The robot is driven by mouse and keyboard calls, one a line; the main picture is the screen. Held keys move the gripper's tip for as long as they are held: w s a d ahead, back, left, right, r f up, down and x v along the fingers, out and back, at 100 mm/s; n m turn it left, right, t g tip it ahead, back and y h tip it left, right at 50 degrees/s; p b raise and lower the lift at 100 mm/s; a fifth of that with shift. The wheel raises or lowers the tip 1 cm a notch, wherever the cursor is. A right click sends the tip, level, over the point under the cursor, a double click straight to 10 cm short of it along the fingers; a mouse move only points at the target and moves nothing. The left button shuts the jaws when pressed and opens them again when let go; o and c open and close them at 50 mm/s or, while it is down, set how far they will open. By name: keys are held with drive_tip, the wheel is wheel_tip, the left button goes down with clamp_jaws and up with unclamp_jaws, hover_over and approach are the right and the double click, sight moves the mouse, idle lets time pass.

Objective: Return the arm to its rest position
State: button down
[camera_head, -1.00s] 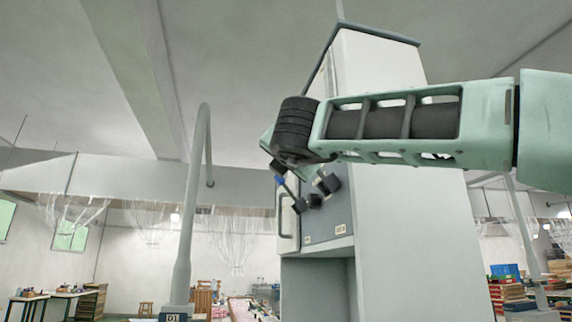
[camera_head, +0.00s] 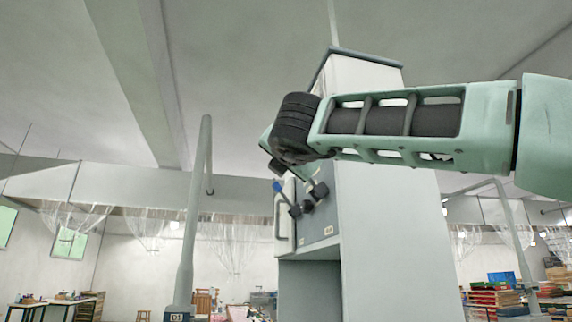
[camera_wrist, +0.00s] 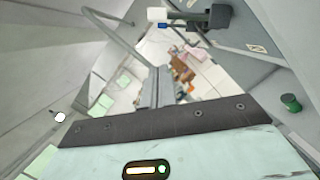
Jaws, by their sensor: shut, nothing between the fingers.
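My gripper (camera_wrist: 160,72) shows in the wrist view as narrow grey fingers beyond the dark bracket. The fingers are together with nothing between them. In the head view my pale green arm (camera_head: 480,128) reaches in from the right edge and ends at a dark ribbed joint near the picture's middle. I cannot make out the fingers in that view. The arm passes in front of a tall grey-white cabinet (camera_head: 385,225), and whether it touches the cabinet cannot be told.
A pale post (camera_head: 190,240) stands to the left. Clear curtains (camera_head: 232,245) hang behind. Tables stand far left, and stacked crates (camera_head: 497,298) far right. Open space lies between post and cabinet.

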drive_tip(key=shift+a, duration=0.1)
drive_tip(key=s+a+f+n+g+y, duration=0.3)
drive_tip(key=a+f+n, duration=0.1)
drive_tip(key=f+n, duration=0.55)
drive_tip(key=s+a+f+n+g+y, duration=0.3)
drive_tip(key=f+n, duration=0.6)
drive_tip(key=n, duration=0.2)
drive_tip(key=s+a+f+n+g+y, duration=0.3)
drive_tip(key=s+a+f+n+g, duration=0.1)
drive_tip(key=f+n, duration=0.55)
drive_tip(key=s+d+f+n+g+h, duration=0.2)
drive_tip(key=s+d+f+n, duration=0.2)
drive_tip(key=f, duration=0.4)
drive_tip(key=s+d+f+n+g+h, duration=0.2)
drive_tip(key=s+d+f+n, duration=0.25)
drive_tip(key=f, duration=0.35)
drive_tip(key=s+d+f+n+g+h, duration=0.25)
drive_tip(key=s+d+f+n, duration=0.2)
drive_tip(key=f, duration=0.35)
drive_tip(key=s+d+f+n+g+h, duration=0.1)
drive_tip(key=s+d+f+n+h, duration=0.1)
drive_tip(key=d, duration=0.5)
drive_tip(key=s+d+f+n+g+h, duration=0.2)
drive_tip(key=s+d+f+n, duration=0.2)
drive_tip(key=s+d+f, duration=0.3)
drive_tip(key=shift+s+d+f+n, duration=0.15)
drive_tip(key=shift+s+n, duration=0.15)
drive_tip(key=shift+g, duration=0.25)
